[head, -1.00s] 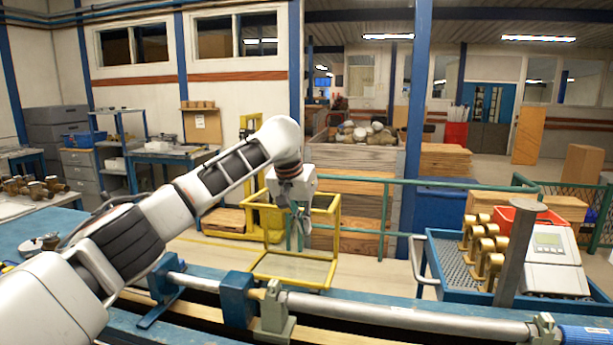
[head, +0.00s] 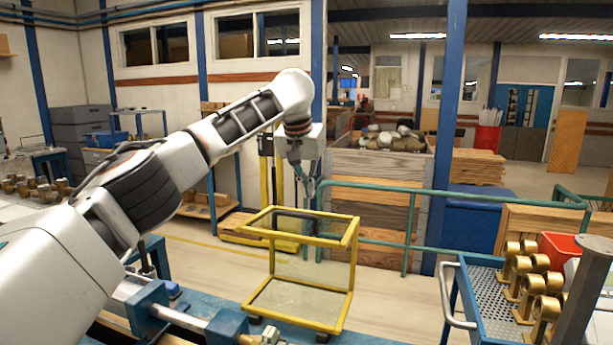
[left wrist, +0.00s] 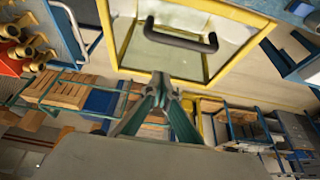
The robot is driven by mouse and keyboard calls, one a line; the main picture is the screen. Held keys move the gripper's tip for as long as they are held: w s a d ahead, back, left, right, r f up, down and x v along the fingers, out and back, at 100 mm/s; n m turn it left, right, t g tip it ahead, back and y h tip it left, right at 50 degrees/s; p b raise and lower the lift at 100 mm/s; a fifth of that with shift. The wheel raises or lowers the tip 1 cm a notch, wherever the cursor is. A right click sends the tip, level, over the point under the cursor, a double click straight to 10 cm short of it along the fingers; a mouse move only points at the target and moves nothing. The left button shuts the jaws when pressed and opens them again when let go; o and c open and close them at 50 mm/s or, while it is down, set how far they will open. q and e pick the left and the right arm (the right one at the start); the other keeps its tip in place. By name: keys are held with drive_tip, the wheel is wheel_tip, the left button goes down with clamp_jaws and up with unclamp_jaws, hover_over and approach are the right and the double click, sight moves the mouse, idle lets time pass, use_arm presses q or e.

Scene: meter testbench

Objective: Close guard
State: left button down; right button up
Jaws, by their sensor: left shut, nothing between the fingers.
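I cannot tell whether the guard is open or closed. In the left wrist view the yellow frame (left wrist: 124,38) and black handle (left wrist: 180,38) are at the top. My left gripper (head: 309,196) points down near the top of the guard, fingers together and empty. In the left wrist view its fingertips (left wrist: 161,84) are below the handle in the picture, apart from it. My right gripper is out of view.
A blue trolley (head: 482,297) with several brass fittings (head: 520,268) stands at right. A green rail (head: 408,235) runs behind the guard. A wooden crate (head: 375,195) and a blue post (head: 447,130) stand beyond. The bench (head: 240,330) lies in front.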

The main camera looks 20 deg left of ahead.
sight(305, 230)
use_arm(q)
drive_tip(key=x, duration=0.3)
drive_tip(key=shift+w+f, duration=0.15)
drive_tip(key=shift+f, duration=0.2)
drive_tip(key=shift+s+a+f, duration=0.15)
drive_tip(key=shift+s, duration=1.75)
drive_tip(key=shift+s, duration=0.15)
